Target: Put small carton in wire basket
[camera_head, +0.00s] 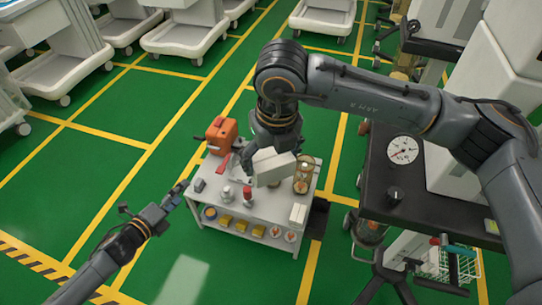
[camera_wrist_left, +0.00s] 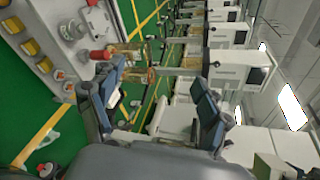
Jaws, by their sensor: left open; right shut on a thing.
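A white box-shaped carton (camera_head: 273,170) hangs over the back of the white table. My right gripper (camera_head: 252,165) is shut on it, and the arm hides part of the grip. My left gripper (camera_head: 178,196) is open and empty, left of the table. Its spread fingers also show in the left wrist view (camera_wrist_left: 160,98).
The white table (camera_head: 255,217) holds an orange case (camera_head: 221,135), a glass jar (camera_head: 303,178), a red-capped bottle (camera_head: 247,195) and white packs (camera_head: 298,214). Yellow boxes sit on its lower shelf. A dark-topped cart (camera_head: 385,170) stands right. Green floor is clear at left.

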